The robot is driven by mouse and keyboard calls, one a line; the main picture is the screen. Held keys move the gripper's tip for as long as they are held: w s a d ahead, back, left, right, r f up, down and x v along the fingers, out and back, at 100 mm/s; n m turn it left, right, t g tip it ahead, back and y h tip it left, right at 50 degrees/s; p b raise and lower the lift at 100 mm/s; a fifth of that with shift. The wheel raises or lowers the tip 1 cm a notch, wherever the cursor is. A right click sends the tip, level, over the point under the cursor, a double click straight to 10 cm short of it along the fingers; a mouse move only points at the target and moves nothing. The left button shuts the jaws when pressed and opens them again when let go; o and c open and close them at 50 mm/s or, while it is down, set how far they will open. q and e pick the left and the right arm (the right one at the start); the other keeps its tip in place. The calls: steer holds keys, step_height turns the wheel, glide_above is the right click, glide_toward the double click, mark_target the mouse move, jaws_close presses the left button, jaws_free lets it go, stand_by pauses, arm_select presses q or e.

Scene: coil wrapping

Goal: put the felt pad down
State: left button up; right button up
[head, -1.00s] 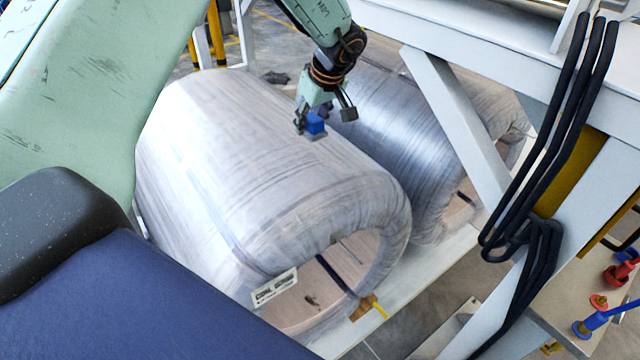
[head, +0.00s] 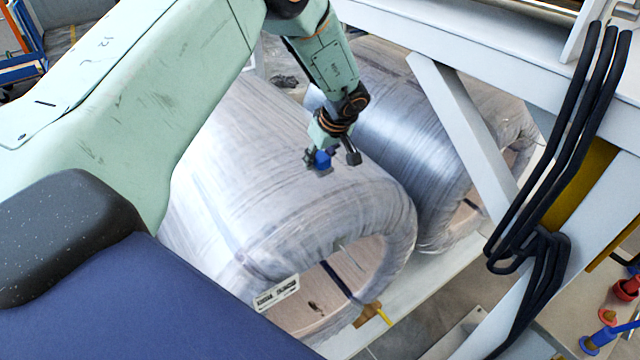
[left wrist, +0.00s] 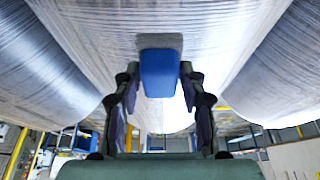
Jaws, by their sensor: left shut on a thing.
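The felt pad (head: 322,160) shows as a small blue block with a grey part at its far side. My left gripper (head: 331,157) is shut on it, over the upper side of the near wrapped coil (head: 270,190). In the left wrist view the pad (left wrist: 160,68) sits between the two fingertips of the gripper (left wrist: 160,82), with the wrapped coil surface (left wrist: 85,30) filling the picture beyond it. I cannot tell whether the pad touches the wrap. My right gripper is not in view.
A second wrapped coil (head: 405,125) lies close to the right of the near one. A white frame with a slanted brace (head: 460,130) and black hoses (head: 550,150) stands at the right. A white label (head: 276,292) is on the near coil's front edge.

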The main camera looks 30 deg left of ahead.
arm_select(q)
glide_above(315, 191)
steer(key=d, duration=0.2)
steer(key=f, duration=0.5)
steer(key=shift+s+a, duration=0.25)
steer(key=shift+s, duration=0.1)
steer(key=shift+w+d+f, duration=0.1)
steer(key=shift+w+f, duration=0.1)
steer(key=shift+f, duration=1.65)
steer(key=shift+s, duration=0.1)
steer(key=shift+f, duration=0.15)
steer(key=o, duration=1.3)
steer(key=shift+f, duration=0.1)
steer(key=shift+c, duration=0.2)
